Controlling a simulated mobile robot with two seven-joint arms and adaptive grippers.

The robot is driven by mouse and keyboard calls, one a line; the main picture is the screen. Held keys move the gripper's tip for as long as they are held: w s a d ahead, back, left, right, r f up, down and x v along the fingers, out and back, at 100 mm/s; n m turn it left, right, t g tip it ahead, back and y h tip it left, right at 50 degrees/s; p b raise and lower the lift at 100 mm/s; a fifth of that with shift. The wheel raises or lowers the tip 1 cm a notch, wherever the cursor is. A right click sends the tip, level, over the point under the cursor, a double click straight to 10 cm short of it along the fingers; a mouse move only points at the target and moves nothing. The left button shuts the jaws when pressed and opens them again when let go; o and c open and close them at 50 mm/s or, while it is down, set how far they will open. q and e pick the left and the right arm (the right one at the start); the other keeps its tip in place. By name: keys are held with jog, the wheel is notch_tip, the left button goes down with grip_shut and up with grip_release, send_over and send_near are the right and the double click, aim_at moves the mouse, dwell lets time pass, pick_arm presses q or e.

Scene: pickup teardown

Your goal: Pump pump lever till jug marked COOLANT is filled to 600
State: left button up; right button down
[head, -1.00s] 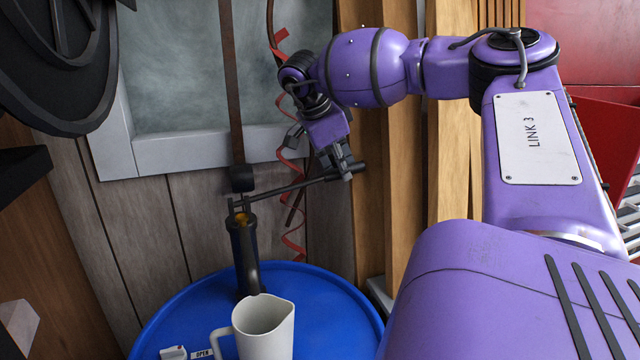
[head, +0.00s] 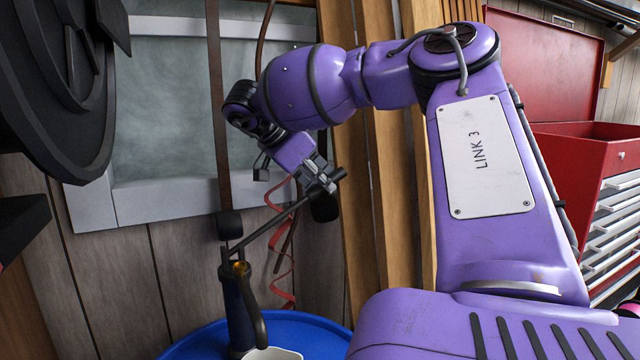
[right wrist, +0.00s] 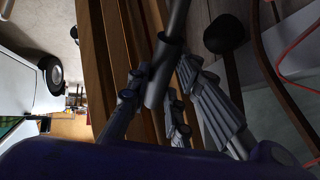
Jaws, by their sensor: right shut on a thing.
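A hand pump (head: 238,312) with a dark barrel stands on the blue drum. Its thin dark pump lever (head: 275,228) slopes up to the right from the pump head. My right gripper (head: 324,181) is shut on the lever near its outer end. In the right wrist view the lever (right wrist: 162,72) runs between the ribbed fingers of my right gripper (right wrist: 165,95). Only the rim of the white jug (head: 272,354) shows, at the bottom edge below the pump spout. Its marking and liquid level are out of view. My left gripper is not in view.
The top of the blue drum (head: 312,325) is partly cut off by the lower edge. A framed window (head: 165,105) and wood plank wall are behind the lever. A red hanging coil (head: 277,260) is close behind it. A red tool chest (head: 600,150) stands at right.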

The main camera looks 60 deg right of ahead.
jog(key=c, duration=1.6)
grip_release()
jog(key=shift+o, duration=0.2)
jog(key=shift+r, duration=0.1)
jog(key=v, duration=1.2)
